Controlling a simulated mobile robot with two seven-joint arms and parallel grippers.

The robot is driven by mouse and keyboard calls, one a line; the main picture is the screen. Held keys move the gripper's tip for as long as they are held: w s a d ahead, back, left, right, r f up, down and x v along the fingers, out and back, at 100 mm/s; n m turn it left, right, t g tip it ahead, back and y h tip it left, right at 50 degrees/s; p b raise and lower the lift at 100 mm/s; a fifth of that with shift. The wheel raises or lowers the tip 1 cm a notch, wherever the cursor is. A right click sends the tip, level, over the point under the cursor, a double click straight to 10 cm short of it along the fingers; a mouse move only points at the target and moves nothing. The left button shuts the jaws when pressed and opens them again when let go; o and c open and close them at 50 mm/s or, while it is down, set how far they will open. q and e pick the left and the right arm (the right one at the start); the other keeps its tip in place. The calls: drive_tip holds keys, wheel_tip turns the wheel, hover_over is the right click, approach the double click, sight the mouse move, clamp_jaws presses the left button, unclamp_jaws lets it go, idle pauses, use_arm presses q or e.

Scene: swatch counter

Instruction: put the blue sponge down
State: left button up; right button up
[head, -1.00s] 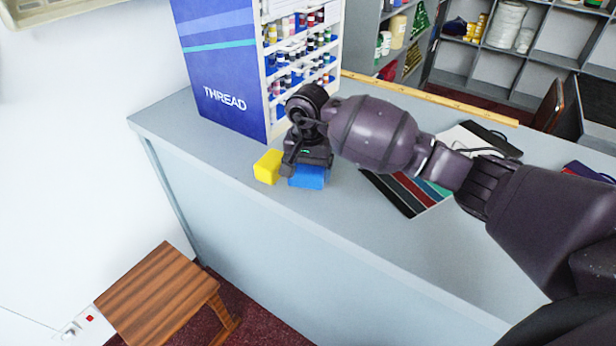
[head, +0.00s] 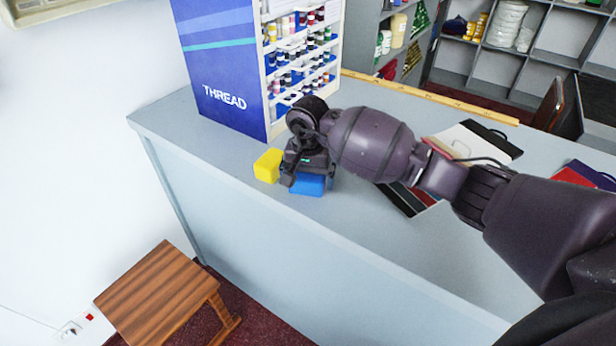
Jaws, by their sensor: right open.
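The blue sponge (head: 307,185) lies on the grey counter near its front edge, just right of a yellow block (head: 268,166). My right gripper (head: 308,180) is open and right over the blue sponge, with a finger at either side of it. The gripper hides the sponge's back part, and I cannot tell whether the fingers touch it. My left gripper is out of view.
A blue thread display (head: 228,98) stands on the counter (head: 400,258) behind the gripper. Swatch cards (head: 408,200) and an open folder (head: 478,140) lie to the right, partly behind my arm. A yellow ruler (head: 430,97) runs along the back edge. A wooden stool (head: 160,295) stands in front.

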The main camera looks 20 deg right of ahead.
wheel_tip(320, 180, up, 12)
drive_tip(key=b, duration=0.1)
drive_tip(key=shift+r, duration=0.15)
idle(0.3)
idle(0.3)
